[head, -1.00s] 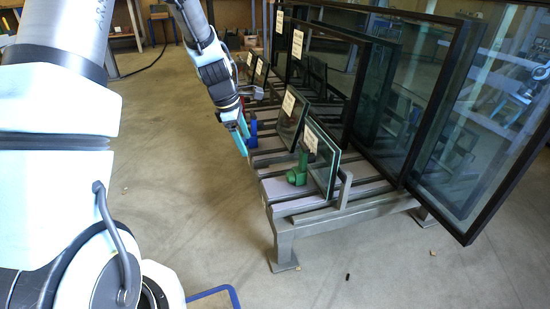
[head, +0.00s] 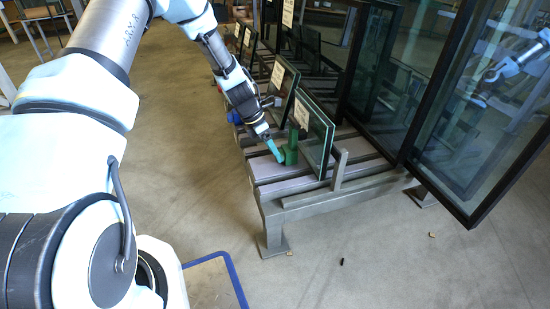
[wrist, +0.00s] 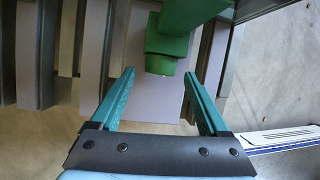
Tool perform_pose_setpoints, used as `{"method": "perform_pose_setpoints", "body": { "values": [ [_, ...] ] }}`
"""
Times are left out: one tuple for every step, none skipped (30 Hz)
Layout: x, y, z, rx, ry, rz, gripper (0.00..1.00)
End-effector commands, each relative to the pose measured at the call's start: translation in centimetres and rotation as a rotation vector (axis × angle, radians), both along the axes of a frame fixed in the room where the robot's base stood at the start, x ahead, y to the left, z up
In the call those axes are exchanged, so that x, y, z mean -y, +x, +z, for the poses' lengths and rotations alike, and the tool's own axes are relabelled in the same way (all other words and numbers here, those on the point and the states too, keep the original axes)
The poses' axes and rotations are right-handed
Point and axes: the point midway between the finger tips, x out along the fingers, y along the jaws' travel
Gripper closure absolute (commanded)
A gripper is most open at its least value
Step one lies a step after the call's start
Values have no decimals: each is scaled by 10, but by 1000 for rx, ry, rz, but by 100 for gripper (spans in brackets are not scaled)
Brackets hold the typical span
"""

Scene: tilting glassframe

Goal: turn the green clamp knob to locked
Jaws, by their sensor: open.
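The green clamp knob (head: 291,150) stands on the slatted grey rack, in front of the nearest small glass pane (head: 316,132). In the wrist view the green clamp (wrist: 165,45) shows at the top centre, its lower end just ahead of the gap between my fingertips. My gripper (head: 277,156) has teal fingers and sits at the left side of the clamp in the head view. In the wrist view my gripper (wrist: 158,78) is open, with nothing held between the fingers. Whether a finger touches the clamp, I cannot tell.
A blue clamp (head: 234,117) sits farther back on the rack (head: 282,188), partly behind my arm. Large dark-framed glass panes (head: 480,110) stand at the right. A blue-edged board (head: 215,282) lies near my base. The floor left of the rack is clear.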

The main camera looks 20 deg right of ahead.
Motion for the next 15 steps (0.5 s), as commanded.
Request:
{"method": "perform_pose_setpoints", "body": {
  "values": [
    [2,-1,-8,-1,0,-1,21],
    [3,-2,-10,0,1,-2,21],
    [5,-2,-13,0,1,-2,21],
    [5,-2,-14,0,1,-2,21],
    [6,-2,-15,1,1,-2,21],
    [6,-2,-16,1,0,-2,21],
    [7,-2,-16,2,0,-1,21],
    [7,-2,-16,2,0,-1,21],
    [7,-2,-16,2,0,-1,21],
    [7,-2,-16,2,0,-1,21],
    [7,-2,-16,2,0,-1,21],
    [7,-2,-16,2,0,-1,21],
    [7,-2,-16,2,0,-1,21],
    [7,-2,-16,2,0,-1,21],
    [7,-2,-16,2,0,-1,22]
  ]
}}
